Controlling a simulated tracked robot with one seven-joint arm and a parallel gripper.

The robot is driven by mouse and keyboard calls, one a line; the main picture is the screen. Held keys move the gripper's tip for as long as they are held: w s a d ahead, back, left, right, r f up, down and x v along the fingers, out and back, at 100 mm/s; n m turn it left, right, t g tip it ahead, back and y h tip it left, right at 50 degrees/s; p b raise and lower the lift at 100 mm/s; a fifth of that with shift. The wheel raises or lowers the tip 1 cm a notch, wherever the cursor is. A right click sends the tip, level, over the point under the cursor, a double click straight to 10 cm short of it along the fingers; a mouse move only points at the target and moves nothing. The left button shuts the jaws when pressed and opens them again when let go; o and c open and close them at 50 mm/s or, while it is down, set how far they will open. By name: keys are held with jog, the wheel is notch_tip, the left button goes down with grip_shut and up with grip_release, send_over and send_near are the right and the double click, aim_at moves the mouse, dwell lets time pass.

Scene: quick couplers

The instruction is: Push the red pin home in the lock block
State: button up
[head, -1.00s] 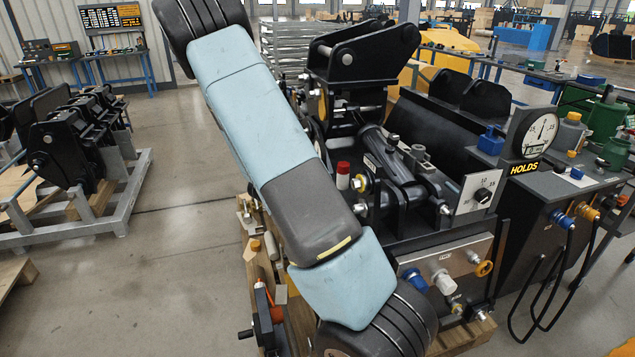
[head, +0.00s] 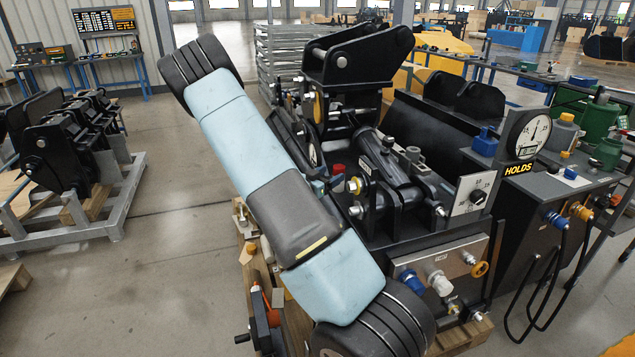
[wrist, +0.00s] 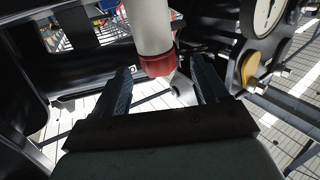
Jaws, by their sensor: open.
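The red pin (head: 338,169) shows in the head view as a red cap, with my arm close on its left. Its lower part is partly hidden. In the wrist view a white cylinder with a red band (wrist: 157,64) stands between the two dark fingers of my gripper (wrist: 160,68), toward their tips. The fingers are apart, with a gap visible on each side of the red band. I cannot tell whether either finger touches it. In the head view my gripper is largely hidden behind my arm. The lock block cannot be made out clearly around the pin.
Black coupler frames and cylinders (head: 380,155) crowd the pin. A panel with blue, white and yellow fittings (head: 440,270) is in front. A dial gauge (head: 532,135) above a "HOLDS" sign stands right. Open floor (head: 180,240) lies left.

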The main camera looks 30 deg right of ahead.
aim_at(342, 166)
jog(key=x, duration=0.7)
jog(key=shift+w+d, duration=0.15)
jog(key=shift+d, duration=0.1)
jog(key=shift+w+a+r, duration=0.1)
jog(key=c, duration=1.2)
